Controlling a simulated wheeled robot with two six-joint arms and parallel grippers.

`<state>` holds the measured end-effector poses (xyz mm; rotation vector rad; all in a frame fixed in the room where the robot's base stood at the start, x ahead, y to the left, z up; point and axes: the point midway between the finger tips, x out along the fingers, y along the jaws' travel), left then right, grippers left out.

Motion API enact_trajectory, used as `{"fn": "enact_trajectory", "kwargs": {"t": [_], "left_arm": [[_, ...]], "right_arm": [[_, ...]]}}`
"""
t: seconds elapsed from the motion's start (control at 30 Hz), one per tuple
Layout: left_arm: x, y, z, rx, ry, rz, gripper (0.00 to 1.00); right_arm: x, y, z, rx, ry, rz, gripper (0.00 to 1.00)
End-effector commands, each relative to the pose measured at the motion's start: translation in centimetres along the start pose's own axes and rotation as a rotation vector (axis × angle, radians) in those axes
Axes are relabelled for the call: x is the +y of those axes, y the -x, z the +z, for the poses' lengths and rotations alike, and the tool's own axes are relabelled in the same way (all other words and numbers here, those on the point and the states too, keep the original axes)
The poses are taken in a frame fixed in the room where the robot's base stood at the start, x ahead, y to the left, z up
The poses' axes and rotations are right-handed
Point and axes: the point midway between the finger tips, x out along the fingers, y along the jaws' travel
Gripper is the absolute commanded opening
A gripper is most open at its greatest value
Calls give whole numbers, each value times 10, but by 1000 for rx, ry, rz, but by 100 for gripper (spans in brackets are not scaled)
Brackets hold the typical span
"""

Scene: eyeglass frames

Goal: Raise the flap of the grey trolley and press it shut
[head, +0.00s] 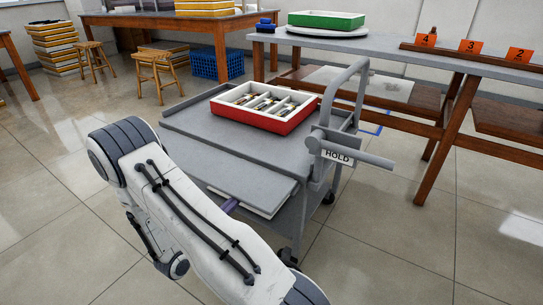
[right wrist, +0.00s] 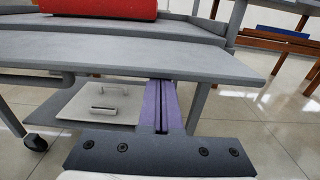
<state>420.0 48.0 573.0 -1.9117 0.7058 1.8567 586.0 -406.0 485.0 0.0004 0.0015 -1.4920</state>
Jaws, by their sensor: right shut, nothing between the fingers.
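The grey trolley (head: 180,122) stands in the middle of the head view. Its flap (head: 215,168) is a flat grey panel on the near side, sticking out from the top, roughly level or slightly drooping. The flap also spans the right wrist view (right wrist: 130,55). My right gripper (head: 230,205) shows as a small purple piece below the flap's near edge, mostly hidden by my arm. In the right wrist view its purple fingers (right wrist: 160,105) are together and empty, their tips at or under the flap's edge. I cannot tell whether they touch. My left gripper is out of view.
A red tray (head: 262,112) with compartments of small items sits on the trolley top. A handle bar with a HOLD sign (head: 337,156) rises at its right. A pale panel with handles (right wrist: 100,102) lies below the flap. Wooden tables stand behind; the floor at right is clear.

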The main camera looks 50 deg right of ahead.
Motion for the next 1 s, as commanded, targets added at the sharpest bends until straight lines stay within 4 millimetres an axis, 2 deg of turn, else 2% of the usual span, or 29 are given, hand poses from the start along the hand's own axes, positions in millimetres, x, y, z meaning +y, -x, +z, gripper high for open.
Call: {"fn": "enact_trajectory", "kwargs": {"t": [0.03,0.53,1.0], "left_arm": [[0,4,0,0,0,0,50],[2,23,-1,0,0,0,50],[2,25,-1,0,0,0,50]], "right_arm": [[0,0,6,-4,-1,-1,0],[0,0,27,-6,-2,-1,0],[0,0,28,-5,-2,0,0]]}}
